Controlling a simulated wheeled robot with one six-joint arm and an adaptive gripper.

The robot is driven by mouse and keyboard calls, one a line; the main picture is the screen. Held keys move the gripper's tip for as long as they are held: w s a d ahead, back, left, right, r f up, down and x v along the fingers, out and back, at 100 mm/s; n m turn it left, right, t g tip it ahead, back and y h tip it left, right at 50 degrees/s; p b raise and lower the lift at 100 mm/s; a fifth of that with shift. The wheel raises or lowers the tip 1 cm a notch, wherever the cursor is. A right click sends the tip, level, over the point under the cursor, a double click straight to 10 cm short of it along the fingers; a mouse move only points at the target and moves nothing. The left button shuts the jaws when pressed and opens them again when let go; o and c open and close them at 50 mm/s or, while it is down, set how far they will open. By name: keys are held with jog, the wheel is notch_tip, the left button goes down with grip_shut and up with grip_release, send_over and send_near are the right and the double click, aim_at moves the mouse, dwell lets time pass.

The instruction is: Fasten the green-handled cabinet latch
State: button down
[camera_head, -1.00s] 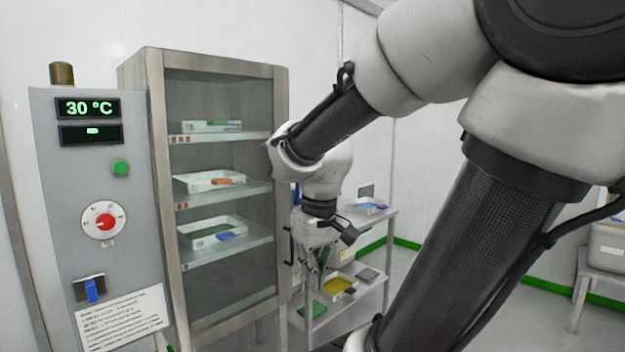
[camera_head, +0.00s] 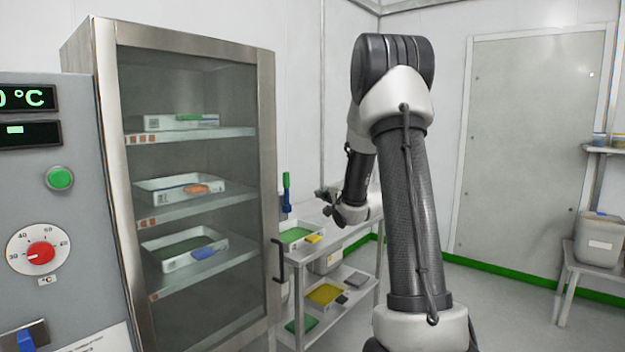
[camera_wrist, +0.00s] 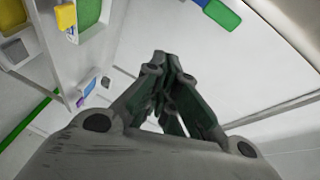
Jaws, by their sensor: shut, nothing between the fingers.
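The glass-fronted cabinet (camera_head: 265,90) stands at left in the head view, and its door looks shut. A green upright handle (camera_head: 286,179) with a blue part below it shows at the cabinet's right edge, seemingly the latch. A green and blue piece also shows at the top of the wrist view (camera_wrist: 222,13). I cannot tell the latch's exact position. A black door handle (camera_head: 279,260) sits lower on the door. My gripper (camera_head: 328,204) is right of the green handle and slightly lower, apart from it. Its fingers are together and empty in the wrist view (camera_wrist: 165,62).
A grey control panel (camera_head: 75,240) with a red dial stands left of the cabinet. A shelved trolley (camera_head: 345,238) with trays stands behind my gripper. A bin (camera_head: 600,240) sits on a stand at right. The floor before the far door (camera_head: 530,150) is clear.

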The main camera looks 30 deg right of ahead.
aim_at(287, 192)
jog(key=r+m, duration=0.1)
jog(key=a+r+m+t+y, duration=0.1)
jog(key=r, duration=0.1)
jog(key=shift+w+r+t, duration=0.1)
jog(key=shift+t, duration=0.2)
jog(key=w+a, duration=0.4)
jog(key=w, duration=0.4)
jog(key=shift+w, duration=0.3)
jog(key=shift+a, duration=0.15)
